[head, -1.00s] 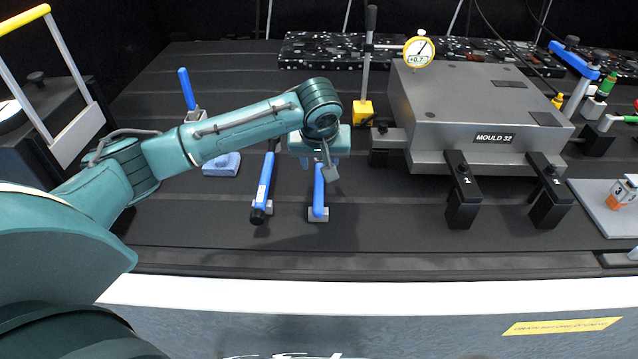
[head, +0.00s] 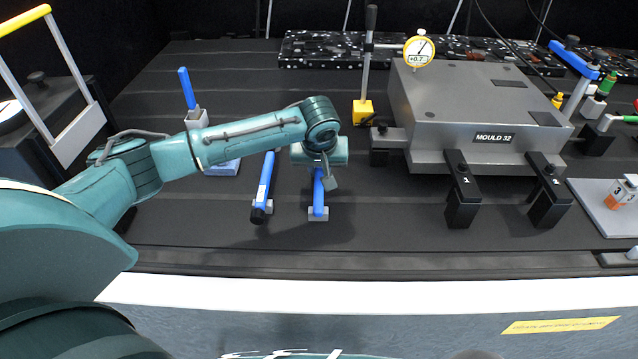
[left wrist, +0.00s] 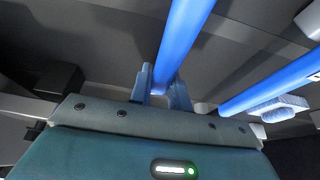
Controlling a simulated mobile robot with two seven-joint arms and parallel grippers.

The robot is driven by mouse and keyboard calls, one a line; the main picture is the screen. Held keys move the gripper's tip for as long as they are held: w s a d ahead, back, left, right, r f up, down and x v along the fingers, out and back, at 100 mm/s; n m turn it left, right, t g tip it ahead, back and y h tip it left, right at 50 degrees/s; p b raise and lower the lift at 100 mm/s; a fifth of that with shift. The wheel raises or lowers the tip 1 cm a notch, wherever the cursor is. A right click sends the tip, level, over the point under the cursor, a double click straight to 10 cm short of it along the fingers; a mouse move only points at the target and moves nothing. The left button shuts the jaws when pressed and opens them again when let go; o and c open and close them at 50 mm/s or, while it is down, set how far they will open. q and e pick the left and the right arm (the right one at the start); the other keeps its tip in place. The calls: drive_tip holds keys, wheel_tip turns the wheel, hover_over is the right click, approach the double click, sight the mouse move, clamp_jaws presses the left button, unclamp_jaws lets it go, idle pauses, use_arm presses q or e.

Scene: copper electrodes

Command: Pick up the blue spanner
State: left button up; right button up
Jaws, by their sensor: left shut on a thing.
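The blue spanner (head: 319,197) is a slim blue bar lying front to back, its near end on a small grey rest on the dark bench. My left gripper (head: 318,170) is over its far part, which my gripper hides in the head view. In the left wrist view, the fingers of my left gripper (left wrist: 164,88) are shut on the spanner's blue bar (left wrist: 182,40), one on each side. My right gripper is not in view.
A second blue bar tool (head: 265,185) with a black end lies close on the left. A blue sponge-like block (head: 226,168) sits behind it. The grey mould block (head: 480,105) with black clamps stands to the right. The bench front is clear.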

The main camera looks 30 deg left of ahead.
use_arm(q)
clamp_jaws()
